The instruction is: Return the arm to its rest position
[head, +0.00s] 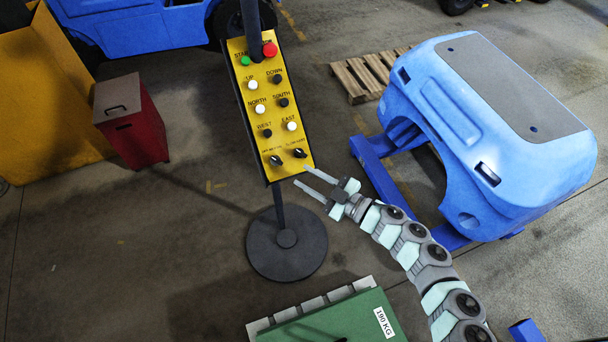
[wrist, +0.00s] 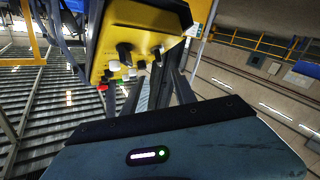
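My arm reaches in from the lower right of the head view, and my gripper (head: 303,176) is at its upper-left end. Its two pale fingers are apart with nothing between them. The fingertips point at the lower right edge of the yellow control panel (head: 266,110), near its two black selector knobs. I cannot tell whether they touch it. The panel has a red button, a green button and several white and black ones.
The panel stands on a pole with a round black base (head: 287,250). A blue counterweight (head: 490,130) on a blue stand is at the right. A green 190 KG block (head: 350,318) is at the bottom. A red cabinet (head: 130,120) is at the left, and a pallet (head: 368,74) lies behind.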

